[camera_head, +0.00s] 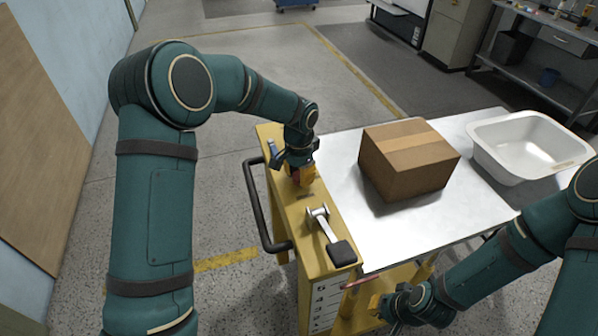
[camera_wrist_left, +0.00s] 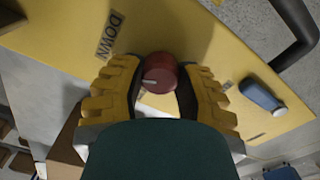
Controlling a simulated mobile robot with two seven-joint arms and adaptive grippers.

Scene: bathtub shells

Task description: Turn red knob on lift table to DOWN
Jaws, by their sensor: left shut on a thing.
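The red knob (camera_wrist_left: 160,73) sits on the yellow panel of the lift table (camera_head: 268,136). In the left wrist view a white mark on the knob points to the left, and a label reading DOWN (camera_wrist_left: 110,34) is on the panel to the upper left of it. My left gripper (camera_wrist_left: 157,88) has its yellow fingers on both sides of the knob and is shut on it. In the head view the left gripper (camera_head: 302,174) largely hides the knob. My right gripper (camera_head: 400,308) is low beside the table's near side; its fingers are not clear.
A cardboard box (camera_head: 408,158) and a white tub shell (camera_head: 530,147) stand on the table's metal top. A lever with a black pad (camera_head: 341,252) is on the yellow panel near the gripper. A black handle (camera_head: 258,205) runs along the panel's left side. A blue part (camera_wrist_left: 262,96) is beside the knob.

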